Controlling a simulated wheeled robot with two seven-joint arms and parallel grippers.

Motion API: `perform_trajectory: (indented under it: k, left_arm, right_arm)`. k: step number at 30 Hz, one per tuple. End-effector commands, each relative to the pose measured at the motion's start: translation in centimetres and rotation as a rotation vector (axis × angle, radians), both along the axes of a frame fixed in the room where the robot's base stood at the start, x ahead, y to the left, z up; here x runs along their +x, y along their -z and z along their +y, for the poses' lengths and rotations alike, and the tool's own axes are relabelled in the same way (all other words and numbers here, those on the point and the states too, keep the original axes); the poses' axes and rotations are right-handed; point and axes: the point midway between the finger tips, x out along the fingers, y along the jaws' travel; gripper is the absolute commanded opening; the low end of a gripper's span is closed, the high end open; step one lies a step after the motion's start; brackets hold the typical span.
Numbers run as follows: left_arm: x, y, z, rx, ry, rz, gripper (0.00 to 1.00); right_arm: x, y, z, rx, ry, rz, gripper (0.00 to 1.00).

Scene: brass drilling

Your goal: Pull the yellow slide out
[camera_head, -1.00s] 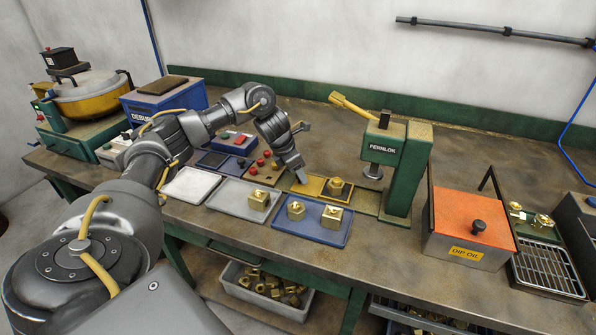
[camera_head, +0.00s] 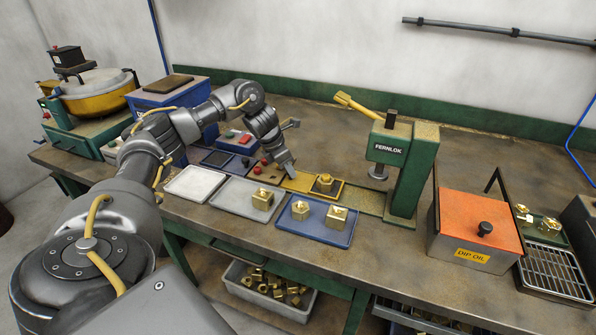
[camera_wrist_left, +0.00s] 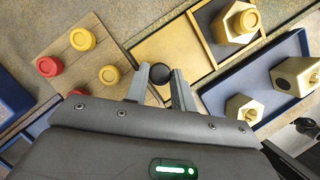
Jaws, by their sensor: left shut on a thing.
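The yellow slide (camera_head: 301,182) lies on the bench in front of the green FERNLOK press (camera_head: 400,170), left of its column. A brass block (camera_head: 325,183) sits in the square pocket at its right end. In the left wrist view, the slide's yellow plate (camera_wrist_left: 175,50) has a dark round knob (camera_wrist_left: 160,72) near its end. My left gripper (camera_head: 288,170) is at the slide's left end. Its two fingers (camera_wrist_left: 160,88) are shut on the knob, one on each side. The brass block also shows in the wrist view (camera_wrist_left: 236,22). My right gripper is not in view.
A blue tray (camera_head: 300,236) with brass blocks and a grey tray (camera_head: 232,197) stand in front of the slide. A wooden board with red and yellow buttons (camera_wrist_left: 80,55) is close beside the gripper. A dip oil box (camera_head: 475,228) stands at the right.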

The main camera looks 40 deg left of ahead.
Motion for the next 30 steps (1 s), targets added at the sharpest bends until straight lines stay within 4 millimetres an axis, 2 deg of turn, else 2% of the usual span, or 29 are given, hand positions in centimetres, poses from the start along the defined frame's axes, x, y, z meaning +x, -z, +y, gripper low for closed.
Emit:
perform_trajectory:
  k: [1, 8, 9, 13, 23, 26, 29, 30]
  left_arm:
    - [-0.1, 0.0, 0.6, 0.007, -0.007, 0.000, 0.00]
    - [-0.2, -0.1, 0.8, 0.009, -0.011, 0.000, 0.00]
    - [-0.2, -0.1, 0.8, 0.009, -0.011, 0.000, 0.29]
    - [-0.2, -0.1, 0.7, 0.008, -0.008, 0.000, 0.46]
    - [-0.1, -0.3, 0.5, 0.006, -0.003, 0.000, 0.46]
    - [-0.5, -1.3, 0.7, 0.006, -0.005, -0.003, 0.46]
    - [-1.2, -3.0, 1.1, 0.006, -0.005, -0.004, 0.46]
    - [-1.5, -4.1, 1.3, 0.008, -0.006, -0.004, 0.46]
  right_arm:
    - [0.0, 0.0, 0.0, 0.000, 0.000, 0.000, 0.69]
    - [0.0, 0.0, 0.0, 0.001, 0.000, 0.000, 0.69]
    - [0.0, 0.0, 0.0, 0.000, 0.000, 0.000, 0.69]
    - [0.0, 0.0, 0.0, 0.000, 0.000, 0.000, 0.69]
    - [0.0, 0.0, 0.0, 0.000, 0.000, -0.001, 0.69]
    - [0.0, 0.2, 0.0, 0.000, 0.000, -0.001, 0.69]
    - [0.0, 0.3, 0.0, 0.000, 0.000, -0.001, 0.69]
    - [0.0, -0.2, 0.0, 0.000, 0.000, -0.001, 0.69]
